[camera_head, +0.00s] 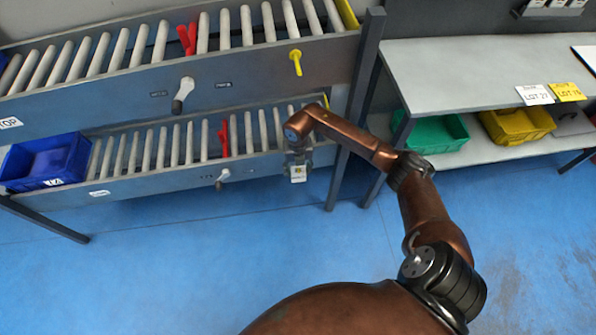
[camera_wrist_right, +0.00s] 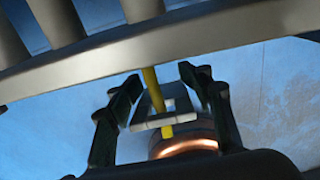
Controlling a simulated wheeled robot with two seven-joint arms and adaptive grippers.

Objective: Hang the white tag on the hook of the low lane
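The white tag (camera_head: 298,174) is at the front rail of the low lane, near its right end. My right gripper (camera_head: 297,160) is right at it. In the right wrist view the tag (camera_wrist_right: 165,121) lies between my gripper's fingers (camera_wrist_right: 160,78), which stand apart and do not appear clamped on it. The low lane's yellow hook (camera_wrist_right: 151,80) comes down from the rail between the fingers and crosses the tag's white frame. I cannot tell for sure whether it passes through. In the head view my gripper hides this hook. My left gripper is not in view.
The high lane (camera_head: 120,85) above carries another yellow hook (camera_head: 296,62). A blue bin (camera_head: 45,162) is at the low lane's left end. A shelf (camera_head: 480,75) at right holds yellow and white lot cards, with green (camera_head: 432,134) and yellow bins below. The blue floor is clear.

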